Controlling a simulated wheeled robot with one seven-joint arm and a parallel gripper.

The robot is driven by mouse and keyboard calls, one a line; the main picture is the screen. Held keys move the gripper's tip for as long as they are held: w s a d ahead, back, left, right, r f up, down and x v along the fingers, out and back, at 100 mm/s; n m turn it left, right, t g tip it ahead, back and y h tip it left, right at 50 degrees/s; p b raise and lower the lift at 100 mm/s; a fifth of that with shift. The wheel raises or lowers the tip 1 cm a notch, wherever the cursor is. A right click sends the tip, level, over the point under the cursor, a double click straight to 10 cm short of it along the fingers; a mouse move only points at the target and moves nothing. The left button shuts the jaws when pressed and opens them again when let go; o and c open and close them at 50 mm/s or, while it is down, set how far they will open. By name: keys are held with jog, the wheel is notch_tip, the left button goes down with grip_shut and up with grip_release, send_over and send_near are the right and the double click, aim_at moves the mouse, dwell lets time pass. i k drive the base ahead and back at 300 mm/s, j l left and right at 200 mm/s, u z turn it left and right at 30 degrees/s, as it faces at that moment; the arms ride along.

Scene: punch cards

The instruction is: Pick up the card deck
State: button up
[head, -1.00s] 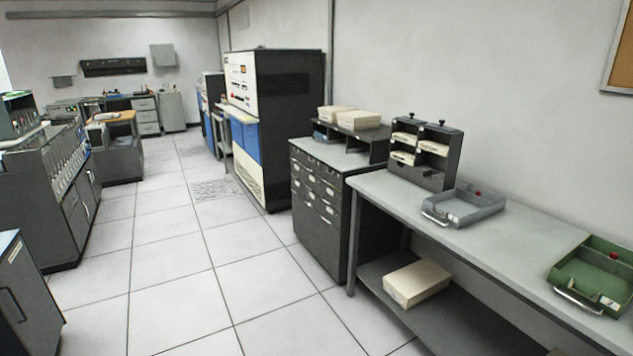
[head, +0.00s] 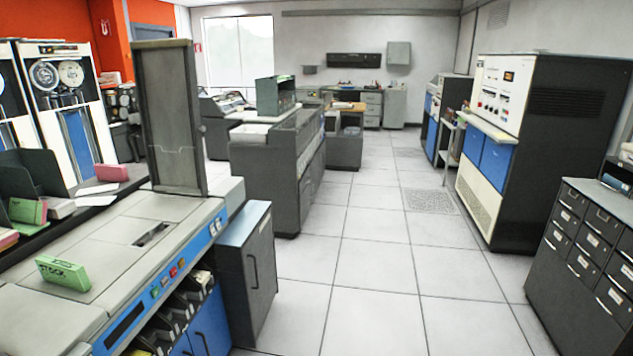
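A green card deck (head: 64,274) with dark lettering that looks like "STOCK" lies on the flat grey top of the blue-and-grey card machine (head: 140,222), at the lower left. A pink deck (head: 112,173) lies behind it on a dark surface. Another green deck (head: 27,211) and a pale deck (head: 60,208) are by a dark rack at the left edge. I cannot tell which deck the task names. My gripper is not in view.
A tall grey panel (head: 168,115) stands on the machine's far end. A low grey cabinet (head: 246,275) adjoins its right side. The tiled floor (head: 375,270) is clear down the middle, with a dark drawer cabinet (head: 590,250) on the right.

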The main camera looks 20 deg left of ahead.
aim_at(71, 275)
jog(key=i+u, duration=0.2)
jog(key=i, duration=0.35)
jog(key=i+u, duration=0.2)
jog(key=i, duration=0.35)
jog(key=i+l+u, duration=0.2)
jog(key=i, duration=0.35)
jog(key=i+l+u, duration=0.1)
jog(key=i+u, duration=0.25)
jog(key=u, duration=0.15)
jog(key=i+l+u, duration=0.2)
jog(key=u, duration=0.25)
jog(key=i+l+u, duration=0.35)
jog(key=u, duration=0.15)
jog(key=i+l+u, duration=0.2)
jog(key=l+u, duration=0.3)
